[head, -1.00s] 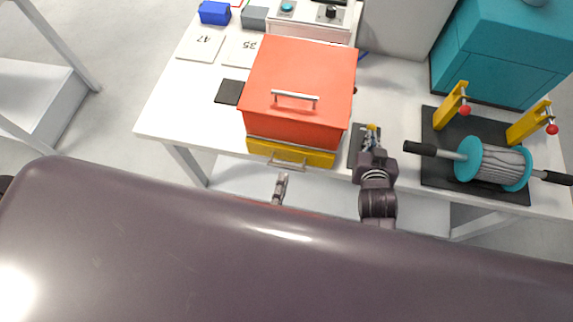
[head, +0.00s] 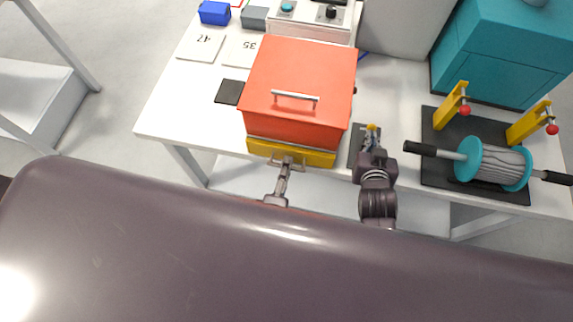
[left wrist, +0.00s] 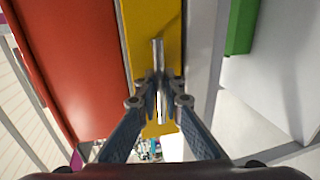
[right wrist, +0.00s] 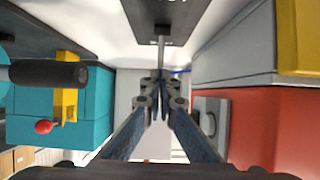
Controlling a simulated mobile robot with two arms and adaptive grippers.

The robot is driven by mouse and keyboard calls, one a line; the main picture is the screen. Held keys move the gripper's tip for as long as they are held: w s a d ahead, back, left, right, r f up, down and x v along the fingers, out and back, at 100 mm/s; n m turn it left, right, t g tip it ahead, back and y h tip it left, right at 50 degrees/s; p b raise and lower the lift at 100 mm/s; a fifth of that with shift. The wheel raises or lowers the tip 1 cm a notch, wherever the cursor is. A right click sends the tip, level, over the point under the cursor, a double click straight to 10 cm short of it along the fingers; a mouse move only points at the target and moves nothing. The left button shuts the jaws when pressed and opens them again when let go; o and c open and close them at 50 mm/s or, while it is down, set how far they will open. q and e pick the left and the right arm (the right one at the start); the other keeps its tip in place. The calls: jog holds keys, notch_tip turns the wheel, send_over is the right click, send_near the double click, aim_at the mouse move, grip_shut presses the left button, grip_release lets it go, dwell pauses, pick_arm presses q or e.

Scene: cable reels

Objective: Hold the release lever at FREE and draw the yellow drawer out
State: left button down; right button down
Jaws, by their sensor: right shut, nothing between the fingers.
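The yellow drawer (head: 315,157) sits under the red cabinet (head: 298,100), and no opening shows at its front. Its metal handle also shows in the left wrist view (left wrist: 158,60). My left gripper (head: 288,163) is at the handle. In the left wrist view its fingers (left wrist: 159,88) stand apart, one on each side of the bar. The release lever, with a yellow tip (head: 372,127), stands on a dark plate (head: 356,152) right of the cabinet. My right gripper (right wrist: 160,90) is shut at the lever's rod (right wrist: 161,50), with nothing gripped. The lever's exact setting is unreadable.
A cable reel (head: 495,165) on a dark base with yellow posts stands at the right, near my right gripper. A teal cabinet (head: 500,50) is behind it. Number cards (head: 200,46) and a black square (head: 229,92) lie left of the red cabinet.

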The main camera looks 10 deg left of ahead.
pick_arm(q)
jog(key=s, duration=0.5)
jog(key=shift+s, duration=0.15)
pick_arm(e)
jog(key=shift+s, duration=0.1)
pick_arm(q)
jog(key=c, duration=2.3)
grip_release()
jog(key=shift+c, duration=0.2)
jog(key=s+r, duration=0.2)
jog(key=s, duration=0.9)
jog(key=shift+s+r, duration=0.2)
jog(key=shift+s, duration=0.1)
